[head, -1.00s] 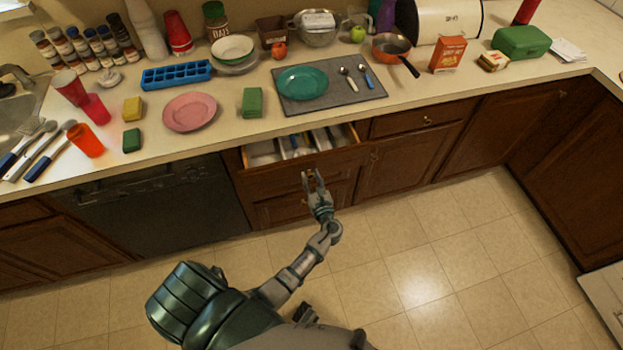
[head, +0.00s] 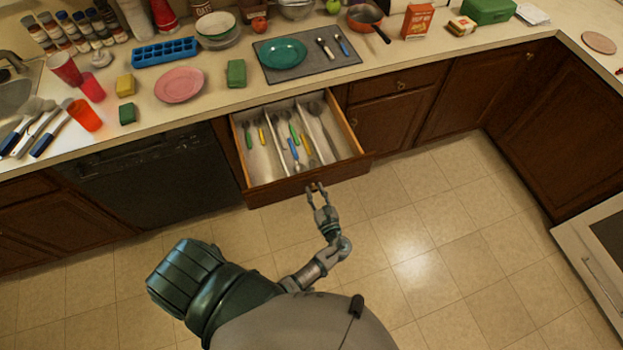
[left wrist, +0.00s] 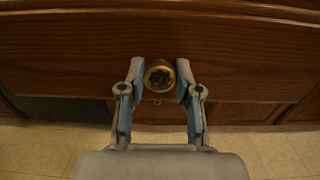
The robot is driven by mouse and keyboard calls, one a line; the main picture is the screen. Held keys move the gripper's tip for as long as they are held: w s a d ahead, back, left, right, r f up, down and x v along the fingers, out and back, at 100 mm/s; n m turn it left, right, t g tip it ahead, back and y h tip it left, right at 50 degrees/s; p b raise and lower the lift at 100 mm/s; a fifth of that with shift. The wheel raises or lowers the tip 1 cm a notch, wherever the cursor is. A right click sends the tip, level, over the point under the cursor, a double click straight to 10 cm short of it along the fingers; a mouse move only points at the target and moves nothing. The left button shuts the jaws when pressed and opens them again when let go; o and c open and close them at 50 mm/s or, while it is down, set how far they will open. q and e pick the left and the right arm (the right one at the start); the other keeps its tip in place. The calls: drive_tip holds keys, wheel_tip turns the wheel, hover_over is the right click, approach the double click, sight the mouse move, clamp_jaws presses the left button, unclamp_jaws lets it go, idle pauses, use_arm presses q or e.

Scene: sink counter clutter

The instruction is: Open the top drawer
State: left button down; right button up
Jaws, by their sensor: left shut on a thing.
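The top drawer (head: 256,188) is pulled well out from under the counter in the head view. Its white divided tray (head: 264,165) shows several utensils with green, yellow and blue handles. My left gripper (head: 316,190) is at the drawer's front face. In the left wrist view the wooden drawer front (left wrist: 60,55) fills the upper part, and its round brass knob (left wrist: 158,75) sits between the two fingertips of my left gripper (left wrist: 159,82). The gripper is shut on the knob. My right gripper is not in view.
A dark dishwasher (head: 150,185) is left of the drawer, and closed cabinets (head: 385,125) are to its right. The counter above holds a pink plate (head: 179,85), a teal plate (head: 282,53) and other clutter. The tiled floor (head: 420,240) in front is clear.

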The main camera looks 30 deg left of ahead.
use_arm(q)
drive_tip(key=shift+s+d, duration=0.2)
drive_tip(key=shift+d, duration=0.1)
drive_tip(key=shift+s+d, duration=0.15)
drive_tip(key=c, duration=0.8)
unclamp_jaws()
drive_tip(key=v, duration=0.7)
drive_tip(key=shift+s+d, duration=0.1)
drive_tip(key=shift+d, duration=0.2)
drive_tip(key=shift+a, duration=0.1)
drive_tip(key=shift+f, duration=0.1)
